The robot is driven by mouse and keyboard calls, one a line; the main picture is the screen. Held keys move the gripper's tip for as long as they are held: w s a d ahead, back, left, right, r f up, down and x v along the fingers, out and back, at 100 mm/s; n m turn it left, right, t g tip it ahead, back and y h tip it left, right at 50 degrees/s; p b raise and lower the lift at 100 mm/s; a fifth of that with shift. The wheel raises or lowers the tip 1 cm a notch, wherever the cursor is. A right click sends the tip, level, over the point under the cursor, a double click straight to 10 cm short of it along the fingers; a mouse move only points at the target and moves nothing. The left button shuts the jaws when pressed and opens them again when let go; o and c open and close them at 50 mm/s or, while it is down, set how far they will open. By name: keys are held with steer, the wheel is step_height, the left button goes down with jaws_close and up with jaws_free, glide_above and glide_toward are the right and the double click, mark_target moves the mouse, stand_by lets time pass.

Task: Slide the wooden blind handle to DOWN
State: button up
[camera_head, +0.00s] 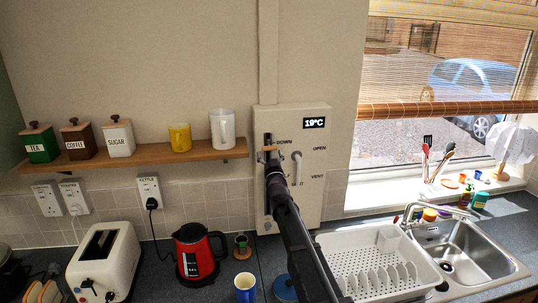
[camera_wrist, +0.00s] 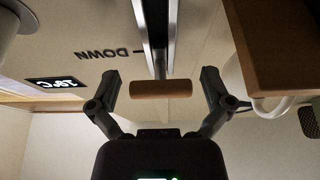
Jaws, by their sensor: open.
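The wooden blind handle (camera_head: 268,148) is a short tan bar on a dark vertical slot at the left of the beige wall panel (camera_head: 310,205). It sits level with or just below the DOWN label (camera_head: 284,142). In the wrist view, which looks upside down, the handle (camera_wrist: 161,89) lies crosswise on a metal stem. My gripper (camera_head: 273,164) reaches up to the slot from below. In the wrist view its fingers (camera_wrist: 160,76) are open, one at each end of the handle, with gaps on both sides. My arm hides the lower slot and part of its lower label.
A light lever (camera_head: 297,166) stands beside the OPEN and VENT labels on the same panel. A wooden shelf (camera_head: 200,153) with mugs ends just left of the panel. A dish rack (camera_head: 375,262) stands below right.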

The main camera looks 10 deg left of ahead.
steer(key=shift+f+b, duration=13.3)
steer(key=shift+f, duration=0.35)
